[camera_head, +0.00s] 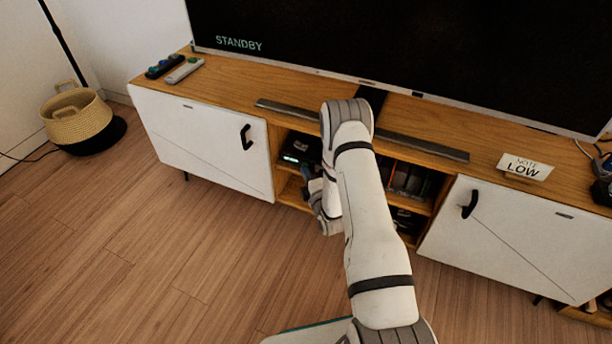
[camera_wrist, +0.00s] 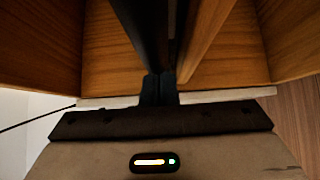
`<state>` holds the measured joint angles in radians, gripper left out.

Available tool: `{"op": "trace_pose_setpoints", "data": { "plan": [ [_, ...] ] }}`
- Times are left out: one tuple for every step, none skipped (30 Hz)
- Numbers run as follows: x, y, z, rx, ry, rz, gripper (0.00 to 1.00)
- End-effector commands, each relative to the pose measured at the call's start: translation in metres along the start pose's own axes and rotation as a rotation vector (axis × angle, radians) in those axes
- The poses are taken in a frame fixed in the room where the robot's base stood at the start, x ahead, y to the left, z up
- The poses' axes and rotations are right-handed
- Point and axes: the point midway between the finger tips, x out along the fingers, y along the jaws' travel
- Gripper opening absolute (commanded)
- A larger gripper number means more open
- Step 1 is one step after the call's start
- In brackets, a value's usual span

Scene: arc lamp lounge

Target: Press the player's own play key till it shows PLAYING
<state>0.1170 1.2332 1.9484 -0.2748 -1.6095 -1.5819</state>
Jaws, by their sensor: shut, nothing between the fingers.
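The player (camera_head: 298,150) is a dark box in the middle open bay of the wooden cabinet, with a small lit display on its front. Its text is too small to read, and my arm hides part of the bay. The play key cannot be made out. The television (camera_head: 400,45) above shows STANDBY. In the wrist view, my gripper (camera_wrist: 160,88) is shut and empty, pointing into the wooden bay. A dark slab (camera_wrist: 143,25) lies ahead of the fingers, beside a wooden board; I cannot tell whether they touch it.
Wooden boards (camera_wrist: 40,45) close in on both sides of the fingers. White cabinet doors (camera_head: 205,140) with black handles flank the bay. A soundbar (camera_head: 425,145), two remotes (camera_head: 183,70) and a LOW card (camera_head: 525,167) are on top.

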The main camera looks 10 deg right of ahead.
Motion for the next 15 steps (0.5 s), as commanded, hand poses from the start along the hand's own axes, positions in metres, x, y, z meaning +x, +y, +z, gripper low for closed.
{"op": "trace_pose_setpoints", "data": {
  "plan": [
    [0.000, 0.000, 0.000, 0.000, 0.000, 0.000, 0.00],
    [0.000, 0.000, 0.000, 0.000, 0.000, 0.000, 0.00],
    [0.000, 0.000, 0.000, 0.000, 0.000, 0.000, 0.00],
    [0.000, 0.000, 0.000, 0.000, 0.000, 0.000, 0.00],
    [0.000, 0.000, 0.000, 0.000, 0.000, 0.000, 0.00],
    [0.001, 0.000, 0.001, 0.000, 0.000, 0.000, 0.00],
    [0.002, -0.001, 0.002, 0.000, 0.000, 0.001, 0.00],
    [0.003, -0.002, 0.003, 0.000, 0.000, 0.001, 0.00],
    [0.006, -0.003, 0.006, 0.000, -0.001, 0.001, 0.00],
    [0.008, -0.003, 0.008, 0.000, -0.001, 0.001, 0.00],
    [0.010, -0.003, 0.011, 0.000, -0.002, 0.002, 0.00],
    [0.013, -0.002, 0.013, 0.000, -0.002, 0.002, 0.00],
    [0.014, -0.001, 0.014, 0.000, -0.002, 0.002, 0.00],
    [0.014, -0.001, 0.014, 0.000, -0.002, 0.001, 0.00],
    [0.014, 0.000, 0.014, 0.000, -0.002, 0.000, 0.00]
  ]
}}
